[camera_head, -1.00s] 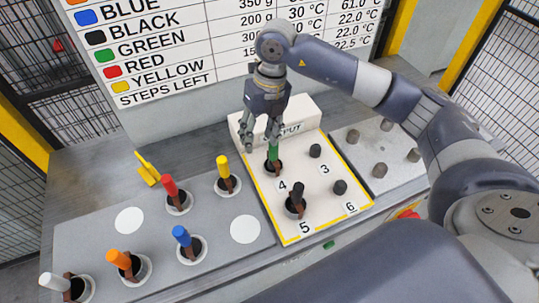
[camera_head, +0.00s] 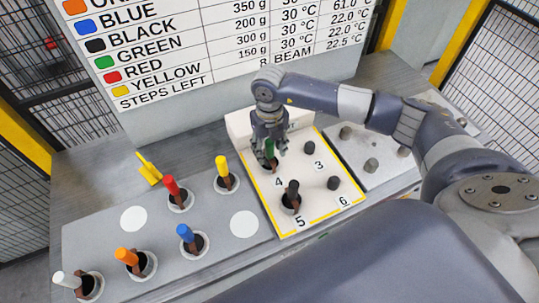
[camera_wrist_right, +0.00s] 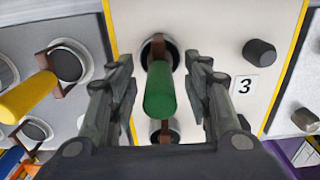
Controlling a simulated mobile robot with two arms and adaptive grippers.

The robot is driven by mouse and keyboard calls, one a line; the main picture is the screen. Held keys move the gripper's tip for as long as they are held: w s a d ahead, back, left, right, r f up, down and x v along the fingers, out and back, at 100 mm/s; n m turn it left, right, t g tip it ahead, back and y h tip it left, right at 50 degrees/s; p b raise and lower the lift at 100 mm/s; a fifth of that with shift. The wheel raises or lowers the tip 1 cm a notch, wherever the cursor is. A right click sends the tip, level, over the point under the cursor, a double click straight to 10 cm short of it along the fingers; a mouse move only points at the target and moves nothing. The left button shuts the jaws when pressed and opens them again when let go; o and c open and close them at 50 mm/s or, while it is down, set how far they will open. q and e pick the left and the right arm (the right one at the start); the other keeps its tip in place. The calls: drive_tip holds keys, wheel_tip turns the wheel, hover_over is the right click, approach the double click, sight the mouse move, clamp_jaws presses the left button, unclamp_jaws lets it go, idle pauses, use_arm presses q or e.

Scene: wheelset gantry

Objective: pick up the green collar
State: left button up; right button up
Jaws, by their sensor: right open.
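The green collar (camera_head: 269,149) stands at position 4 on the white output board (camera_head: 318,208). In the right wrist view the green handle (camera_wrist_right: 160,92) points toward the camera, with a brown part and a dark round base behind it. My right gripper (camera_head: 269,158) is open around it, from above. In the right wrist view its fingers (camera_wrist_right: 160,90) lie on both sides of the green handle, with a gap on each side. The lower part of the collar is partly hidden by the fingers in the head view. My left gripper is not in view.
A black-handled collar (camera_head: 292,188) stands at position 5, close to the green one. Dark pegs stand at 3 (camera_head: 309,147) and 6 (camera_head: 333,183). Left, a grey plate (camera_head: 100,236) holds yellow, red, blue, orange and white-handled collars. A sign panel (camera_head: 230,70) rises behind.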

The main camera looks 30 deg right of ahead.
drive_tip(key=shift+f, duration=0.4)
clamp_jaws()
drive_tip(key=shift+r, duration=0.1)
drive_tip(key=shift+w+r, duration=0.1)
drive_tip(key=shift+r, duration=0.1)
wheel_tip(320, 180, up, 10)
drive_tip(key=b, duration=0.3)
drive_tip(key=shift+f, duration=0.25)
drive_tip(key=shift+r+p, duration=1.15)
drive_tip(key=shift+r, duration=1.4)
